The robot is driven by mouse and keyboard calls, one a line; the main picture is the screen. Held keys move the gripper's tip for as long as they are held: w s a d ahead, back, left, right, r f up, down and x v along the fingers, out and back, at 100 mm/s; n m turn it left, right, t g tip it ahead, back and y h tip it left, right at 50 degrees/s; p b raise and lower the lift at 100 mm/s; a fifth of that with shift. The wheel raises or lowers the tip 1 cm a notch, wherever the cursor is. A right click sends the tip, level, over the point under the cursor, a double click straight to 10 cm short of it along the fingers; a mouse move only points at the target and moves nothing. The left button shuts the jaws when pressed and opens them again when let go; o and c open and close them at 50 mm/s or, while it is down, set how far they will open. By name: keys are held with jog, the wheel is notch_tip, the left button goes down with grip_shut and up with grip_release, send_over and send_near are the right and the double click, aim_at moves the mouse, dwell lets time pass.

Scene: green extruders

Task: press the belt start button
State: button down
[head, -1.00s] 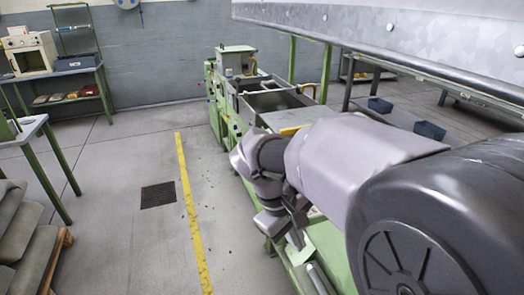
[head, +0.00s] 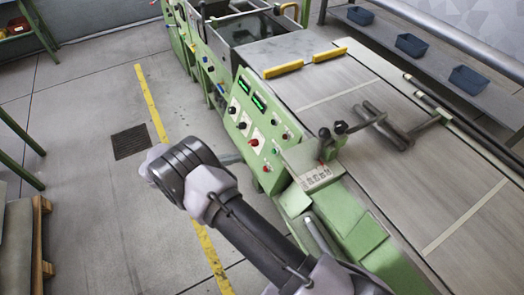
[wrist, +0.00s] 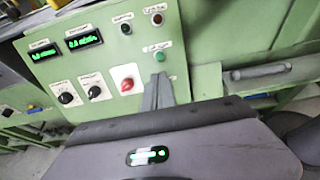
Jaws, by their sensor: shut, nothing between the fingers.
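A green sloped control panel (head: 238,139) stands beside the conveyor; in the wrist view it fills the upper left (wrist: 62,71). It carries a lit green button (wrist: 160,56) at lower right, a darker green button (wrist: 127,28) and a red button (wrist: 158,19) above. Their labels are too blurred to read, so I cannot tell which starts the belt. My gripper (wrist: 161,78) is shut and empty, its tips just below the lit green button in the picture; contact cannot be told.
A red rotary switch (wrist: 126,78) and two black knobs sit left of the buttons, below green displays (wrist: 83,41). A lever (head: 325,140) rises from a box right of the panel. The conveyor (head: 370,95) lies behind. Floor by the yellow line (head: 152,103) is clear.

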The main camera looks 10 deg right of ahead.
aim_at(273, 151)
jog(key=b+x, duration=0.4)
jog(key=x, duration=0.9)
jog(key=shift+w+d+f, duration=0.1)
jog(key=shift+d+f, duration=0.05)
jog(key=shift+w+d, duration=0.1)
jog(key=shift+d, duration=0.15)
